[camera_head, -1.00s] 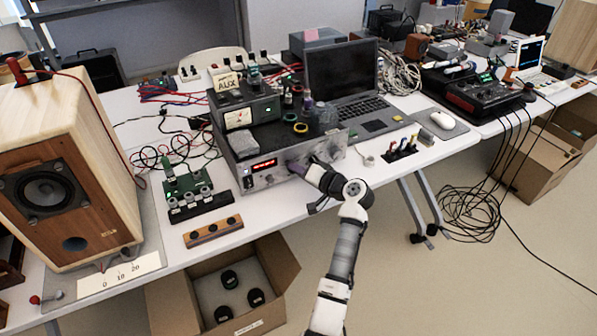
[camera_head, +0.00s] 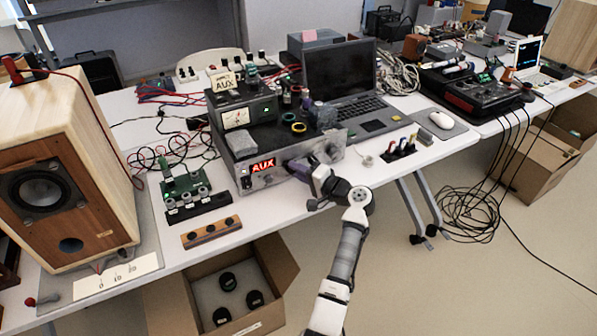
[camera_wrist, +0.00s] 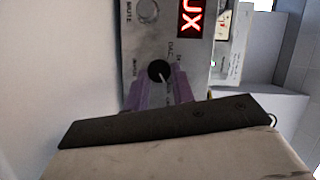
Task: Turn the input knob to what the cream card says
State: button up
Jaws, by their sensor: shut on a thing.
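The cream card (camera_head: 223,82) stands on top of the stacked gear and reads AUX. The silver amplifier (camera_head: 275,182) on the bench has a red display (camera_head: 263,164) that reads AUX; part of it also shows in the wrist view (camera_wrist: 191,15). My gripper (camera_head: 298,166) is at the amplifier's front panel. In the wrist view, its purple fingers (camera_wrist: 163,80) are shut on the black input knob (camera_wrist: 158,71), one on each side. A white pointer line shows on the knob. The small labels around it are partly hidden and hard to read.
A round silver knob (camera_wrist: 148,11) marked MUTE sits beside the held one. A laptop (camera_head: 345,85) stands behind the amplifier on the right. A green circuit board (camera_head: 186,183) and a wooden speaker (camera_head: 65,170) are to the left. An open carton (camera_head: 270,270) lies below the bench.

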jog(key=o, duration=1)
jog(key=b+v, duration=0.3)
jog(key=v, duration=1)
jog(key=shift+s+d+r, duration=0.1)
jog(key=shift+s+d, duration=0.2)
